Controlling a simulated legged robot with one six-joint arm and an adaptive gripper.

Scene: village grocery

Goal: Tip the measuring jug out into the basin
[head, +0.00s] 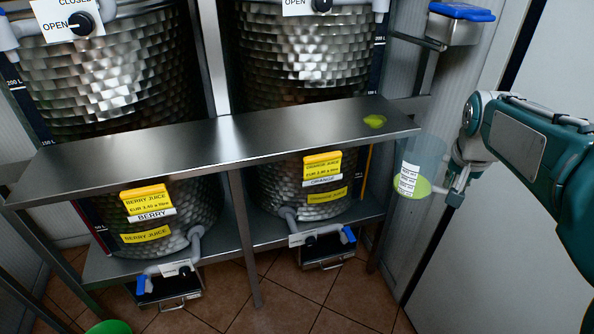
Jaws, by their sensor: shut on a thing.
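The measuring jug (424,158) is clear and bluish, with a white marked label on its side and yellow-green at its lower end. It is at the right, just past the right end of the steel shelf, and looks roughly upright. My gripper (456,190) is shut on the jug at its right side. A green rounded thing (108,327) is cut off by the bottom edge at the left. I cannot tell whether it is the basin.
Two large steel tanks stand behind a steel shelf (150,151). A yellow-green patch (375,121) lies on the shelf's right end. Tap boxes (168,292) hang below. A blue-lidded steel box (452,25) is on the wall. Tiled floor (285,290) shows below.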

